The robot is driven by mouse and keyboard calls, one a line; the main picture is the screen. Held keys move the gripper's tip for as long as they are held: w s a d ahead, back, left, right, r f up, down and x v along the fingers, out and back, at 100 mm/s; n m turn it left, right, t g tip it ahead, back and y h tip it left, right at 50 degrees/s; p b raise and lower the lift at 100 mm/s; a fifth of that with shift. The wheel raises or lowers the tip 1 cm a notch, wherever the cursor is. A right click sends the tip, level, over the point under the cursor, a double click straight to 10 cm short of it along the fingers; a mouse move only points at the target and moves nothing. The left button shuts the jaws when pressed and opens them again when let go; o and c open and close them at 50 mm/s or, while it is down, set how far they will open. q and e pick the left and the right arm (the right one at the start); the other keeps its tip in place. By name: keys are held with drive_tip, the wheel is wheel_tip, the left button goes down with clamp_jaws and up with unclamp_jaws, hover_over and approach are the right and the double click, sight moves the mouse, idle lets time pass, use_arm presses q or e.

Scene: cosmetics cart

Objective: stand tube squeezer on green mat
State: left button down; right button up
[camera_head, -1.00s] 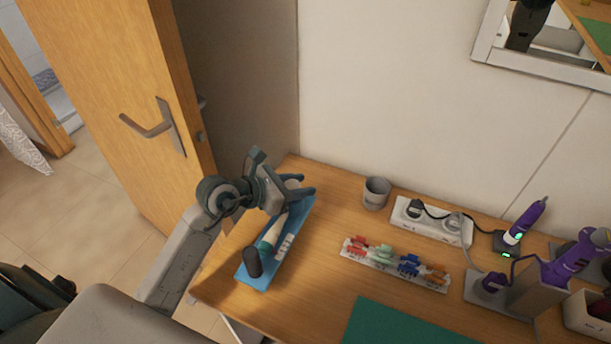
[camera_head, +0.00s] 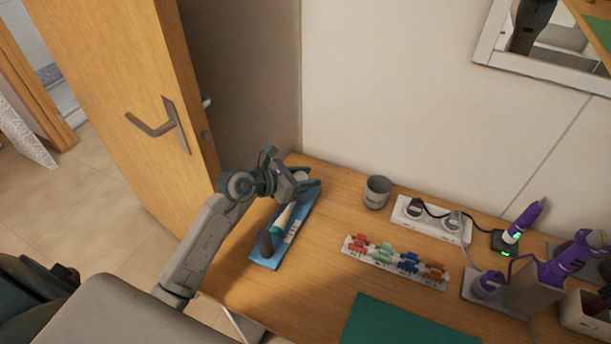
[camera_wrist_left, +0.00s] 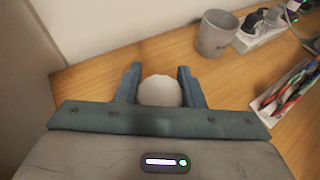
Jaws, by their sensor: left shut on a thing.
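My left gripper (camera_head: 308,180) is shut on a pale, round-ended thing (camera_wrist_left: 160,90) at the far end of the blue tray. The thing sits between both fingers in the wrist view; most of its body is hidden, and I cannot tell for sure that it is the tube squeezer. The blue tray (camera_head: 261,262) lies near the table's left edge. A white and green tube (camera_head: 283,221) and a dark grey rounded thing (camera_head: 265,243) lie in it. The green mat (camera_head: 400,324) lies flat at the table's front, and its visible part is bare. My right gripper is out of view.
A grey cup (camera_head: 377,192) stands right of my gripper, near the wall. Behind the mat are a white rack (camera_head: 395,268) of coloured clips and a power strip (camera_head: 432,220). Purple devices (camera_head: 570,258) stand at the right. An open door (camera_head: 130,70) is at the left.

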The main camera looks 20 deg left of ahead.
use_arm(q)
drive_tip(key=c, duration=0.9)
unclamp_jaws()
drive_tip(key=shift+c, duration=0.2)
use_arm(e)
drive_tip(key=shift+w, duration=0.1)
use_arm(q)
drive_tip(key=shift+s+a, duration=0.15)
drive_tip(key=shift+s, duration=0.05)
drive_tip(key=shift+b+v, duration=0.3)
drive_tip(key=shift+v, duration=0.95)
drive_tip(key=b+v, duration=0.1)
drive_tip(key=v, duration=0.8)
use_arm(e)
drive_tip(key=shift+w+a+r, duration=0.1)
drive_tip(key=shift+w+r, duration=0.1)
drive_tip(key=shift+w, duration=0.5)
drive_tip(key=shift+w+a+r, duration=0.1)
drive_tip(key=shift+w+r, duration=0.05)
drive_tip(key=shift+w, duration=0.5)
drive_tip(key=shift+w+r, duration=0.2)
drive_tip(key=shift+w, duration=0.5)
